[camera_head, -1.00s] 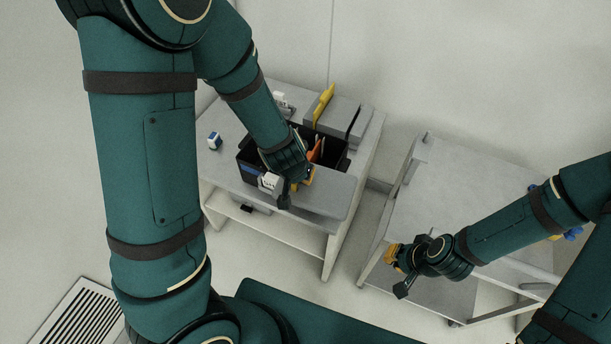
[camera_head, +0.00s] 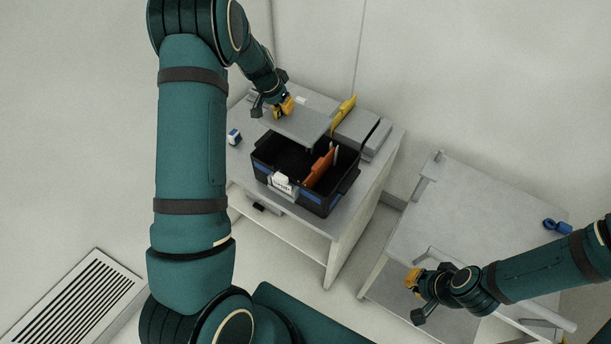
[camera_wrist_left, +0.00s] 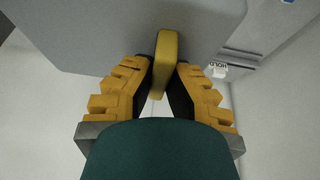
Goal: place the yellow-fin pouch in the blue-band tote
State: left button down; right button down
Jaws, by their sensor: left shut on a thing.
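My left gripper (camera_head: 284,107) is shut on the yellow fin (camera_wrist_left: 166,65) of a flat grey pouch (camera_head: 297,126). The pouch's broad grey body (camera_wrist_left: 110,35) fills the top of the left wrist view. In the head view it overlaps the back edge of the tote; I cannot tell its height. The black tote with blue bands (camera_head: 262,174) stands on the left table, open at the top, with a white label on its front. An orange-fin item (camera_head: 322,166) stands inside it at the right. My right gripper (camera_head: 412,282) is away by the right table; its jaw gap is unclear.
Behind the tote, grey items (camera_head: 360,134) lie on the table, with another yellow fin (camera_head: 344,109) and a dark fin upright there. A small blue-white object (camera_head: 234,136) is left of the tote. The right table (camera_head: 480,205) is mostly clear, with a blue object (camera_head: 556,226).

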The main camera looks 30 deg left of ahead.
pick_arm(q)
jog(key=shift+w+a, duration=0.1)
jog(key=shift+a, duration=0.45)
notch_tip(320, 180, down, 10)
jog(key=shift+r, duration=0.15)
jog(key=shift+a, duration=0.1)
jog(key=shift+f+b, duration=0.4)
jog(key=shift+b, duration=0.25)
jog(key=shift+f, duration=0.1)
jog(key=shift+f+b, duration=0.15)
jog(key=shift+b, duration=0.2)
jog(key=c, duration=1.1)
grip_release()
jog(key=shift+c, duration=0.2)
